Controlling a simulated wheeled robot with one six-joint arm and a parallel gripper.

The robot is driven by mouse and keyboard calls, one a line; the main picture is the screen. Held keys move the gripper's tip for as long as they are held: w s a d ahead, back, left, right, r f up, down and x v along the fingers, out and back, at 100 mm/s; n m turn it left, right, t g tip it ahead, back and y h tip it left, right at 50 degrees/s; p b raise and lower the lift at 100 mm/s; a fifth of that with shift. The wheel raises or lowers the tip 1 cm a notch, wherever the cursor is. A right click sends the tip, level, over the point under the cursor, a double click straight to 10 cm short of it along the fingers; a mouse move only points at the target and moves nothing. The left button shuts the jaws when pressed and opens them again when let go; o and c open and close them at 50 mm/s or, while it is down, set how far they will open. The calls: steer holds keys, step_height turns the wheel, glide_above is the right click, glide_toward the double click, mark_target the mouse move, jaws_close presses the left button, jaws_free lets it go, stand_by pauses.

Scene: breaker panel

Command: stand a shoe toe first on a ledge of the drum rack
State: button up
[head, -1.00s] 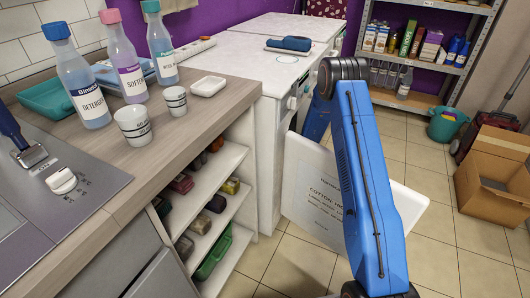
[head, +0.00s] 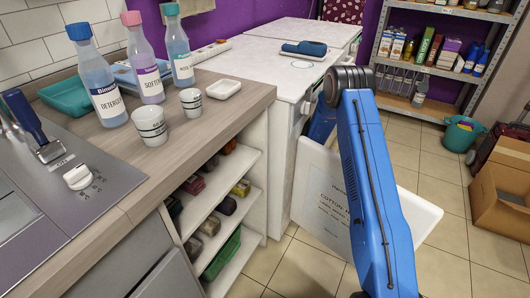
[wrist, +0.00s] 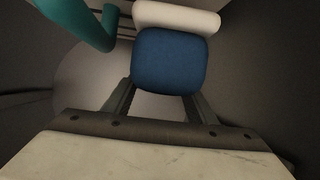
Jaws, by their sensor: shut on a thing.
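In the wrist view my gripper (wrist: 158,100) has its two dark fingers either side of a blue shoe (wrist: 170,60) with a white sole edge (wrist: 178,18). It is shut on the shoe. Only one rounded end of the shoe shows, so I cannot tell how the toe points. The grey curved wall around looks like the inside of a drum. A teal curved piece (wrist: 85,22) and thin dark bars lie at the upper left, close to the shoe; they may be part of the rack. In the head view the gripper and shoe are hidden behind my arm and the machines.
A pale surface (wrist: 150,158) fills the bottom of the wrist view. In the head view white machines (head: 268,68) stand beyond the counter (head: 150,175). A white lettered panel (head: 325,195) stands behind my arm. Tiled floor (head: 440,215) is open at the right; a cardboard box (head: 500,200) stands there.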

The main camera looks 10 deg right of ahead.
steer(key=shift+f, duration=1.45)
steer(key=o, duration=1.2)
steer(key=shift+d, duration=0.1)
steer(key=shift+v, duration=3.5)
steer(key=shift+s+d, duration=1)
steer(key=shift+d, duration=0.3)
steer(key=shift+s+d, duration=1)
steer(key=shift+d, duration=0.3)
steer(key=shift+s+d, duration=1)
steer(key=shift+d, duration=0.35)
